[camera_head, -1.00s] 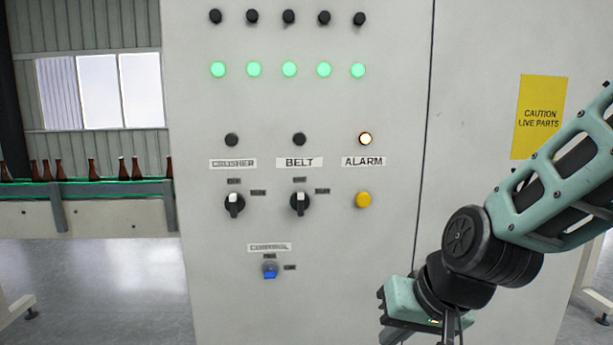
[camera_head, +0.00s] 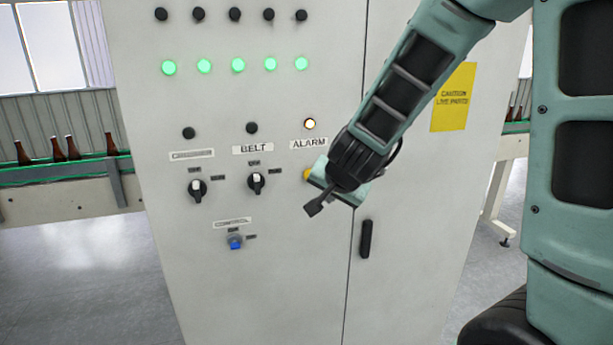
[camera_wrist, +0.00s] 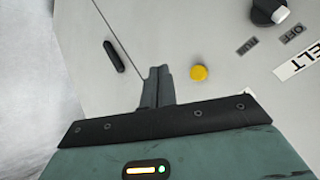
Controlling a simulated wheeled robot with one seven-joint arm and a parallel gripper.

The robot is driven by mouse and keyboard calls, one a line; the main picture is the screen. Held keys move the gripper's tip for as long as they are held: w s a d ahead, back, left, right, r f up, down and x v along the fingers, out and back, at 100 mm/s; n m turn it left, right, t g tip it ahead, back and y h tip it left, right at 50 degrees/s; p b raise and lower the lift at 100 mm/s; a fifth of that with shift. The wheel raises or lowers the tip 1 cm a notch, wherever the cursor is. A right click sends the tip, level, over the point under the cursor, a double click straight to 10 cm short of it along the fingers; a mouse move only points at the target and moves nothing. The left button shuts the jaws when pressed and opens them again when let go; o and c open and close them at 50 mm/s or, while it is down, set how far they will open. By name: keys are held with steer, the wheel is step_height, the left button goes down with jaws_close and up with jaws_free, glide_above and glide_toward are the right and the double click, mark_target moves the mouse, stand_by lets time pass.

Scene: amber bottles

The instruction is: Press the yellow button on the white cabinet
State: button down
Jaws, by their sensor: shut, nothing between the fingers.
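The white cabinet (camera_head: 290,270) fills the middle of the head view. Its yellow button (camera_head: 307,174) sits below the ALARM label and is partly covered by my gripper (camera_head: 314,208). In the wrist view the yellow button (camera_wrist: 199,73) is fully visible, a little right of the fingertips of my gripper (camera_wrist: 158,75). The fingers are together and hold nothing. A gap shows between the fingers and the button in the wrist view; how far they are from the panel is hard to tell.
The lit alarm lamp (camera_head: 310,124) is above the button. Black rotary switches (camera_head: 257,182) and a blue control switch (camera_head: 235,242) are to the left. A black door handle (camera_head: 366,239) is at lower right. Bottles (camera_head: 73,148) stand on a conveyor at left.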

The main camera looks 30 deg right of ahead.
steer(key=w+d+p, duration=0.1)
steer(key=w+d, duration=0.1)
steer(key=w, duration=0.6)
steer(key=shift+w+d, duration=0.2)
steer(key=shift+w+p, duration=0.15)
steer(key=shift+p, duration=0.2)
stand_by(1.7)
steer(key=shift+w+d, duration=0.15)
steer(key=shift+w, duration=0.15)
steer(key=shift+w+d+p, duration=0.1)
steer(key=shift+w+p, duration=0.2)
steer(key=shift+w, duration=0.1)
stand_by(0.8)
steer(key=shift+s, duration=0.1)
steer(key=shift+s+a, duration=0.25)
steer(key=shift+s, duration=0.5)
